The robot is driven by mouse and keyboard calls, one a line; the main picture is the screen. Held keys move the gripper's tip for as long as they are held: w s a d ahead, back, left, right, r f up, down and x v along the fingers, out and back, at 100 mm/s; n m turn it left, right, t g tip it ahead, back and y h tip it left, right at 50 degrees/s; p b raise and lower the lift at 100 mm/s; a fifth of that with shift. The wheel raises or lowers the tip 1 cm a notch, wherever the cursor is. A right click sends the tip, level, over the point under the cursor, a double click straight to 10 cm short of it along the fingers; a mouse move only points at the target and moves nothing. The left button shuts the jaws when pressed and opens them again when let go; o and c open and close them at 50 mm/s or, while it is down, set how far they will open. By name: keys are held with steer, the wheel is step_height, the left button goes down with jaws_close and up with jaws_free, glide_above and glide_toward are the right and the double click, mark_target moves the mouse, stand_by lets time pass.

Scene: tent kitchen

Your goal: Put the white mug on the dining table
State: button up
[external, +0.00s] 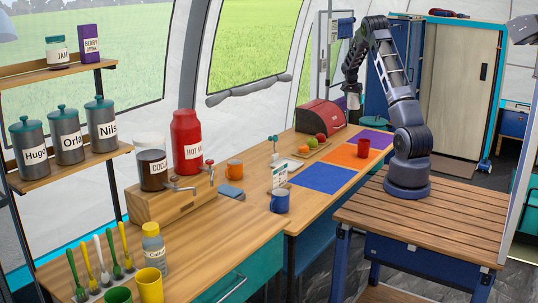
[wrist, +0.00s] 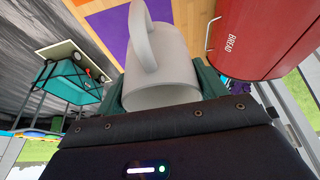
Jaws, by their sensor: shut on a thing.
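The white mug (wrist: 160,60) fills the middle of the wrist view, its handle towards the top of the picture. My gripper (wrist: 160,98) is shut on it; the fingers show at both sides of the mug. In the external view my gripper (external: 352,88) hangs from the raised arm, above the far end of the dining table (external: 296,203). The mug is small and greyish there, just below the gripper, in the air and apart from the table.
Blue (external: 320,178), orange (external: 345,155) and purple (external: 372,139) mats lie on the table. A red cup (external: 364,148), a board of food (external: 303,149), a red bread box (external: 320,117) and a blue mug (external: 280,201) stand there too. The purple mat looks clear.

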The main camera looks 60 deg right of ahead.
step_height(320, 180, down, 23)
steer(key=shift+r, duration=0.2)
stand_by(0.5)
steer(key=shift+f, duration=0.15)
steer(key=o, duration=1)
